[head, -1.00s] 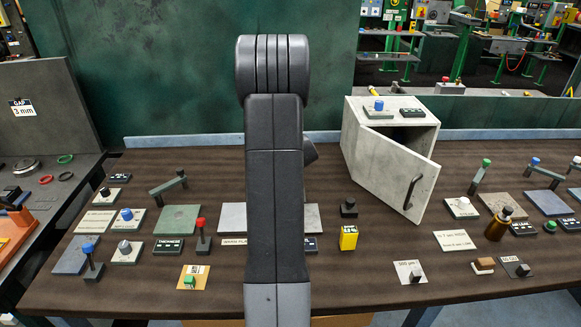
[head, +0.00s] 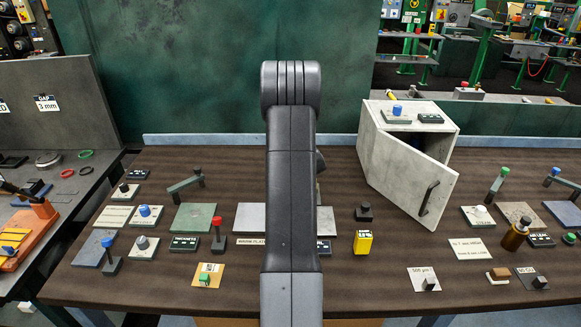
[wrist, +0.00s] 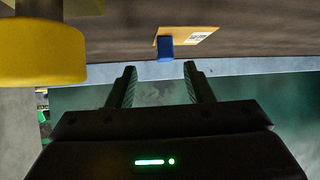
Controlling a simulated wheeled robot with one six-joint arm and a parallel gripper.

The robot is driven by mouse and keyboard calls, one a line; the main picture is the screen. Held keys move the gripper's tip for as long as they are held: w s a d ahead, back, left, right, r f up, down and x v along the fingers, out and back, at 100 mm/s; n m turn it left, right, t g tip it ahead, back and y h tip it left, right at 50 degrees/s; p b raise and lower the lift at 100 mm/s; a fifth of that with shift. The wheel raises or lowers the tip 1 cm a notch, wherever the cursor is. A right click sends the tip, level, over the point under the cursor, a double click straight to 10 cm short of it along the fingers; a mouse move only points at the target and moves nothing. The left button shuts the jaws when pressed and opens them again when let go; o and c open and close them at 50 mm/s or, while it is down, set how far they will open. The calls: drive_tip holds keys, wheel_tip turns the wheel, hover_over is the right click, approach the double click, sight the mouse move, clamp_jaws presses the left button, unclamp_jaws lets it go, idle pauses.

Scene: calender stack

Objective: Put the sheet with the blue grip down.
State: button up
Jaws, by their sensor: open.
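The orange-tan sheet (wrist: 198,36) with a white label shows in the wrist view, against the brown table surface. Its blue grip (wrist: 164,47) stands out from the sheet, just beyond my fingertips and roughly in line with the gap between them. My gripper (wrist: 159,70) is open, and nothing is held between its fingers. In the head view my arm hides the gripper, and I do not see this sheet there. I cannot tell whether the sheet lies fully flat.
A large yellow rounded object (wrist: 45,50) is close at the left of the wrist view. The brown table (head: 150,290) holds several plates and labels. A similar sheet has a green grip (head: 204,278). A grey cabinet (head: 385,165) stands with its door ajar.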

drive_tip(key=x, duration=0.1)
drive_tip(key=p+x, duration=0.1)
drive_tip(key=x, duration=0.1)
drive_tip(key=shift+w+a+f, duration=0.1)
drive_tip(key=shift+a+f, duration=0.05)
drive_tip(key=shift+a, duration=0.2)
drive_tip(key=shift+w+a+f, duration=0.1)
drive_tip(key=shift+w+f, duration=0.35)
drive_tip(key=shift+w, duration=0.15)
clamp_jaws()
